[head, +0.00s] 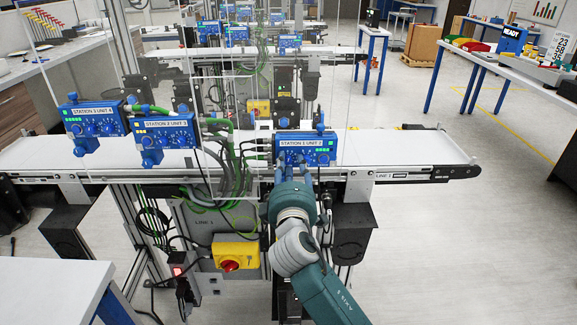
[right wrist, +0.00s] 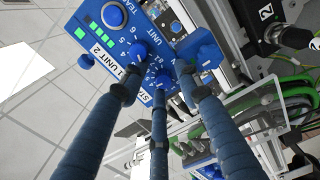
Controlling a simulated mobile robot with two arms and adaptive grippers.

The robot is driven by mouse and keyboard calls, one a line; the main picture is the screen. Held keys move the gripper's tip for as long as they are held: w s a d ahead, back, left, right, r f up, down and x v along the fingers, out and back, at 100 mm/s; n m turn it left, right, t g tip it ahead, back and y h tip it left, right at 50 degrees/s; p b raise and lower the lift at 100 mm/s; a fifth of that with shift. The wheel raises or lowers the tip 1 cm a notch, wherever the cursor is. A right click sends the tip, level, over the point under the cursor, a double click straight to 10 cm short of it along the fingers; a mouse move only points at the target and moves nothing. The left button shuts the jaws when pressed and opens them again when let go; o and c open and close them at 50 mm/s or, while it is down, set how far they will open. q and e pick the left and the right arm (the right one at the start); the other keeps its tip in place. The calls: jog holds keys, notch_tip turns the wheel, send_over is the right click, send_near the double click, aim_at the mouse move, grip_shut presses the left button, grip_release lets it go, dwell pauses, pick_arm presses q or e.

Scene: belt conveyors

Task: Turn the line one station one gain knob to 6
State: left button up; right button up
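The blue station 1 unit (head: 304,148), labelled "STATION 1 UNIT 2", is mounted at the front edge of the line 1 conveyor. Green lights show at its right end. In the right wrist view, one blue knob (right wrist: 138,50) has a printed number scale around it. A second knob (right wrist: 162,80) lies just below it. I cannot read which is the gain knob or its exact setting. My right gripper (head: 297,174) reaches up to the unit's face from below. Its three blue fingers (right wrist: 158,82) are spread around the knob area; contact is unclear. My left gripper is out of view.
Station 2 (head: 165,132) and station 3 (head: 94,121) units stand to the left on the same conveyor (head: 400,145). Green and black cables (head: 235,160) hang between. A yellow box with a red switch (head: 236,256) is below. A white table corner (head: 50,285) is at lower left.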

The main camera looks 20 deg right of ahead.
dwell(0.3)
jog(key=shift+a, duration=0.1)
jog(key=shift+s+a+f, duration=0.1)
jog(key=shift+s, duration=0.15)
jog(key=v, duration=1.1)
jog(key=shift+s, duration=0.2)
